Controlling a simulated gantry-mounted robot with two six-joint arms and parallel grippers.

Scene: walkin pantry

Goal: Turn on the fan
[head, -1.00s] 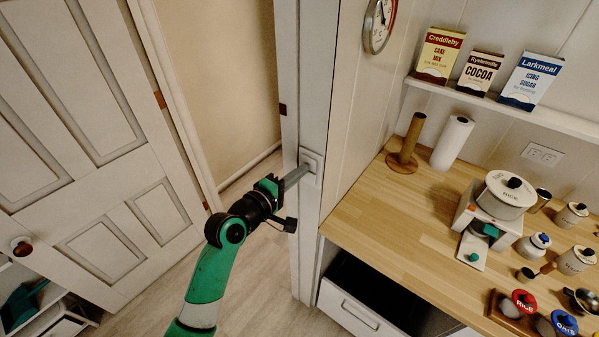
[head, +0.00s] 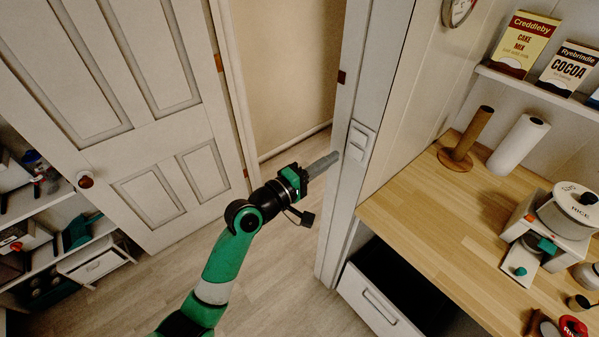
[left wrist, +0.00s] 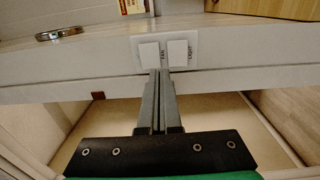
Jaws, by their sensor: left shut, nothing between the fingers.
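A white switch plate (head: 360,141) is on the door frame post in the head view. In the left wrist view the plate (left wrist: 165,37) carries two white rockers side by side, a left rocker (left wrist: 149,54) and a right rocker (left wrist: 178,53). Small lettering stands beside each; the right one seems to read LIGHT, the left one probably FAN. My left gripper (head: 333,159) is shut and empty, its tips pointing at the plate with a small gap in the head view. In the left wrist view its tips (left wrist: 158,72) lie just below the rockers, nearer the left one. No fan shows.
A panelled door (head: 135,110) stands open at the left beside the doorway. A wooden counter (head: 425,215) at the right bears a paper towel roll (head: 518,145), a bare roll holder (head: 467,140) and a scale with a rice canister. An open drawer (head: 375,300) juts out below.

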